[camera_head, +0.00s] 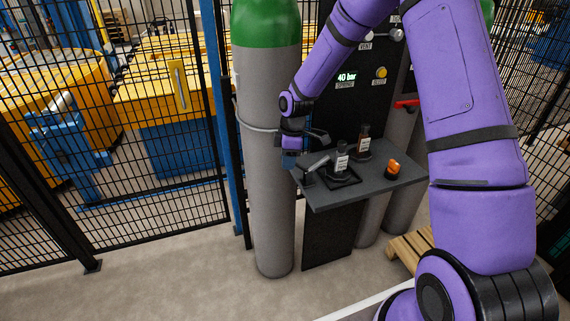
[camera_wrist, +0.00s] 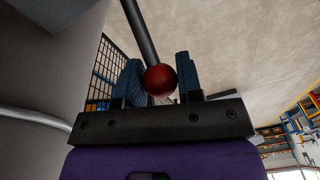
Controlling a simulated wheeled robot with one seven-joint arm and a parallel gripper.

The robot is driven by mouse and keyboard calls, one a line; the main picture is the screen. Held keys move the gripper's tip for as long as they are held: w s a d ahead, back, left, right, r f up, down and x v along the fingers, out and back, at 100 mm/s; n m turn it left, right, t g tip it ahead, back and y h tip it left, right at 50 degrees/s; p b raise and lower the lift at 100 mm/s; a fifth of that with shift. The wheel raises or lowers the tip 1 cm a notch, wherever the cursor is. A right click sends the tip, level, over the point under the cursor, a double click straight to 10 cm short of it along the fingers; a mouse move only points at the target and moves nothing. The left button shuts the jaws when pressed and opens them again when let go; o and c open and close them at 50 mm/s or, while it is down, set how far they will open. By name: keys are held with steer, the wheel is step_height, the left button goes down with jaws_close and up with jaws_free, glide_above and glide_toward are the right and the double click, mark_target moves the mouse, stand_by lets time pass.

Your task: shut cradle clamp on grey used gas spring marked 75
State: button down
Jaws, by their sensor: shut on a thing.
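My gripper (camera_head: 292,150) is beside the left edge of the dark shelf, close to the large grey cylinder. In the wrist view my gripper (camera_wrist: 160,80) has its blue fingers on either side of a red ball knob (camera_wrist: 160,80), shut on it. The knob is on the end of a grey lever (camera_wrist: 139,28). In the head view a small grey body with a white label (camera_head: 342,161) stands upright in a dark cradle (camera_head: 346,181) on the shelf; its marking is too small to read. A grey clamp part (camera_head: 317,164) lies just left of it.
The tall grey cylinder with a green top (camera_head: 271,180) is close on the left. A panel (camera_head: 350,60) reading 40 bar rises behind.

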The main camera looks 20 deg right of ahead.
steer(key=shift+d+r+y, duration=0.4)
steer(key=shift+d+y, duration=0.15)
steer(key=shift+y, duration=0.15)
steer(key=shift+d+r+y, duration=0.4)
steer(key=shift+d+y, duration=0.15)
steer(key=shift+y, duration=0.15)
steer(key=shift+d+r, duration=0.2)
steer(key=shift+d, duration=0.3)
steer(key=shift+d+r, duration=0.2)
steer(key=shift+d, duration=0.4)
steer(key=c, duration=0.8)
jaws_free()
steer(key=shift+r, duration=0.1)
steer(key=v, duration=1)
steer(key=shift+d+r, duration=0.1)
steer(key=shift+r, duration=0.2)
